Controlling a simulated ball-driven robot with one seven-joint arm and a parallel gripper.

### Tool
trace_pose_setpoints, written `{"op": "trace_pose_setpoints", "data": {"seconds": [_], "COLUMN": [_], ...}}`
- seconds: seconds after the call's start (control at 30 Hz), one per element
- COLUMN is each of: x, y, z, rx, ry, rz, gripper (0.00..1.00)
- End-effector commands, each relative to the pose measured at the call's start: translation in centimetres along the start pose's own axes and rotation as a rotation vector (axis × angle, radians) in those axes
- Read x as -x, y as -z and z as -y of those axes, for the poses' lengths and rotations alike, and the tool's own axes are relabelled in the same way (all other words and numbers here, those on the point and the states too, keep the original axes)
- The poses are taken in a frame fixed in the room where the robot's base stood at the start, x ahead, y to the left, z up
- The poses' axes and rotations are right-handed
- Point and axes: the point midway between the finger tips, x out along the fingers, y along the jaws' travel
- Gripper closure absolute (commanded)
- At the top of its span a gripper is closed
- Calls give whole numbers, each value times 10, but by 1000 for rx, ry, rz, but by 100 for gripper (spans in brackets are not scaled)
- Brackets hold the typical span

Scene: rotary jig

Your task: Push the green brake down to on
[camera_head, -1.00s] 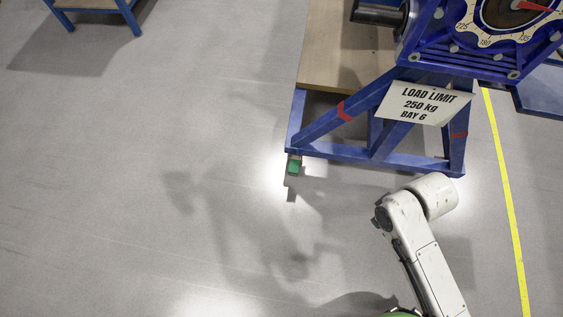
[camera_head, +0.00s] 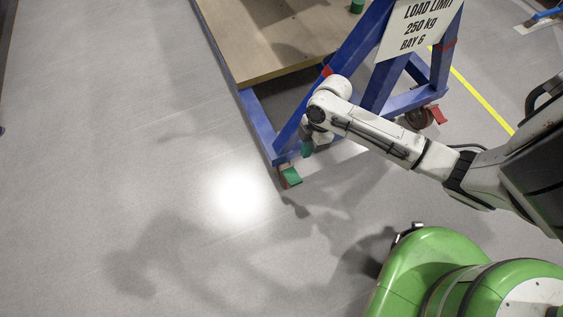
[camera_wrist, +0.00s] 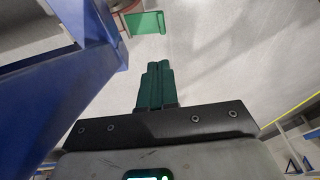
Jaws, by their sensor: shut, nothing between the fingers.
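The green brake (camera_head: 291,177) is a small flat pedal at the near left corner of the blue jig frame, by the floor, with a reddish part beside it. It also shows at the top of the wrist view (camera_wrist: 147,24), sticking out to the right of a blue leg. I cannot tell how far it is tilted. My gripper (camera_head: 306,151) is above and slightly right of the brake in the head view. In the wrist view its dark green fingers (camera_wrist: 157,66) are together and empty, pointing toward the brake with a gap of floor between.
The blue jig frame (camera_head: 258,125) stands close beside my gripper, with a wooden board (camera_head: 240,45) and a load limit sign (camera_head: 408,30). A red pedal (camera_head: 437,114) sits at a right caster. Grey floor is open to the left and in front.

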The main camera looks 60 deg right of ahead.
Motion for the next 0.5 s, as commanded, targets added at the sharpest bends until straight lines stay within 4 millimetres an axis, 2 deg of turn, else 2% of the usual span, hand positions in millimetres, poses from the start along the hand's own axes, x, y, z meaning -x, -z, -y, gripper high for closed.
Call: {"op": "trace_pose_setpoints", "data": {"seconds": [0.23,0.5], "x": [-20,-73], "y": [0,-1], "z": [-3,-2], "rx": [8,7], "ry": [0,1], "rz": [-6,-5], "gripper": [100,100]}}
